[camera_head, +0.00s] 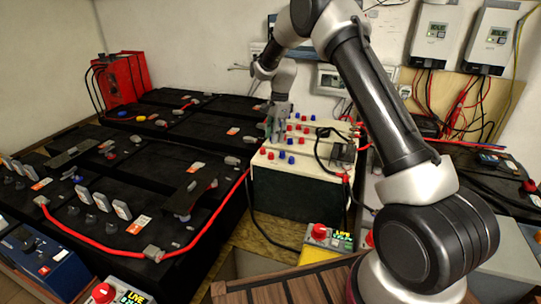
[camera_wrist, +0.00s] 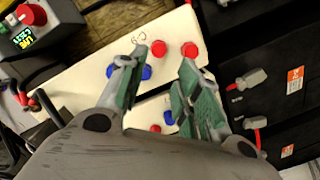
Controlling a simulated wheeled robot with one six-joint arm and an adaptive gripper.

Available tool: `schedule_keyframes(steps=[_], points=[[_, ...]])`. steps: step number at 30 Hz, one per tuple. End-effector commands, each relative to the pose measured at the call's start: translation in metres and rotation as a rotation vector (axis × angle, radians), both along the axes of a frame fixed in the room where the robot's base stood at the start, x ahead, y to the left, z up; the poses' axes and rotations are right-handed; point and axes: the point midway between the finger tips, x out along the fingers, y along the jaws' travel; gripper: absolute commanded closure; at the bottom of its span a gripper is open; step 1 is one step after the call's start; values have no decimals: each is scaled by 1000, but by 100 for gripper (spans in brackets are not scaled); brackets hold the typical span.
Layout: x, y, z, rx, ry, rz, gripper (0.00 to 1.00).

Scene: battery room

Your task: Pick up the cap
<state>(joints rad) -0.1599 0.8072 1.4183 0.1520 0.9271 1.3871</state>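Several small red and blue round caps sit on the cream top of a battery box (camera_head: 258,160). In the head view, a red cap (camera_head: 269,156) and a blue cap (camera_head: 282,155) are near its front left corner. My gripper (camera_head: 273,138) points down over the left part of this top. In the wrist view, my gripper (camera_wrist: 158,82) is open, its green-padded fingers apart. One red cap (camera_wrist: 159,48) shows just beyond the gap, another red cap (camera_wrist: 190,50) lies beyond the right finger, and blue caps (camera_wrist: 146,72) are beside the left finger. Nothing is visibly held.
Black batteries (camera_head: 190,150) with a red cable (camera_head: 100,242) fill the left side. A black cable (camera_head: 325,150) and a dark clamp-like part (camera_head: 343,151) lie on the right of the cream top. A box with a red knob (camera_head: 320,230) stands in front. A red case (camera_head: 122,78) is at the back left.

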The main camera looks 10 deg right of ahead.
Motion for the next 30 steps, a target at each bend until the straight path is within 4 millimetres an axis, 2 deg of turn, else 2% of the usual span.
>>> schedule_keyframes(steps=[2, 11, 21, 27, 30], points=[[0, 0, -1, -1, 4, -42, 67], [-2, 5, -31, -2, 7, -57, 67], [-7, 15, -75, -1, 7, -56, 67], [-7, 15, -76, -2, 5, -56, 67], [-7, 15, -76, -2, 5, -55, 80]])
